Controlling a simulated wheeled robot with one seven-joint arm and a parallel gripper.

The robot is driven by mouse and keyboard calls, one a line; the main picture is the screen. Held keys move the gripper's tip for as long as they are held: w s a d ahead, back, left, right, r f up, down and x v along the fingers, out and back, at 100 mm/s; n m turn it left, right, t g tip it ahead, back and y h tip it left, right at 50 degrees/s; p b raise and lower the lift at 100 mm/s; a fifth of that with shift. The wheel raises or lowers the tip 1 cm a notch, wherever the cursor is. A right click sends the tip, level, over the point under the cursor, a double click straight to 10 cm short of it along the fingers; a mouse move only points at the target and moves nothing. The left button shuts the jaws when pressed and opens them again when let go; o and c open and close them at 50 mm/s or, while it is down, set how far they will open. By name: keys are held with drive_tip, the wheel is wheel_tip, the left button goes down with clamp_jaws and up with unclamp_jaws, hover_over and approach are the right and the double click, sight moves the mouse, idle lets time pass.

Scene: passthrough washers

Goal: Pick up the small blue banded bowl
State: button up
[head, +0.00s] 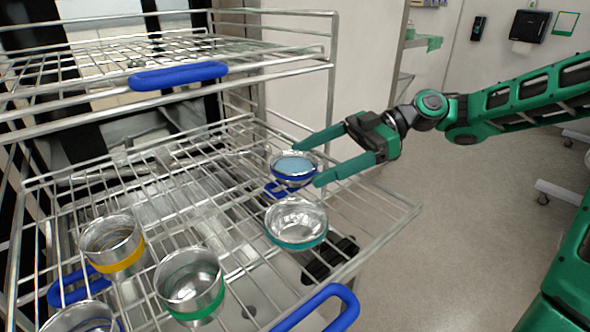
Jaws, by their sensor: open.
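The small blue banded bowl (293,170) is metal with a dark blue band and a light blue look inside. It sits on the lower wire rack (398,212), toward its right side. My gripper (306,165) comes in from the right and is open. One finger lies at the bowl's far side and the other at its near right side, with the bowl between the tips. Whether the fingers touch the bowl I cannot tell. A bowl with a teal band (297,224) sits just in front of it.
A yellow-banded cup (112,246), a green-banded cup (190,286) and a partly cut-off blue-banded one (82,318) stand on the rack's near left. An upper wire rack with a blue handle (178,76) hangs above. Another blue handle (322,308) is at the near edge. Open floor lies right.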

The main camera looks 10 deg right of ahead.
sight(293, 168)
drive_tip(key=x, duration=0.5)
drive_tip(key=shift+c, duration=0.3)
drive_tip(key=c, duration=1.1)
drive_tip(key=shift+w, duration=0.1)
drive_tip(key=shift+c, duration=0.2)
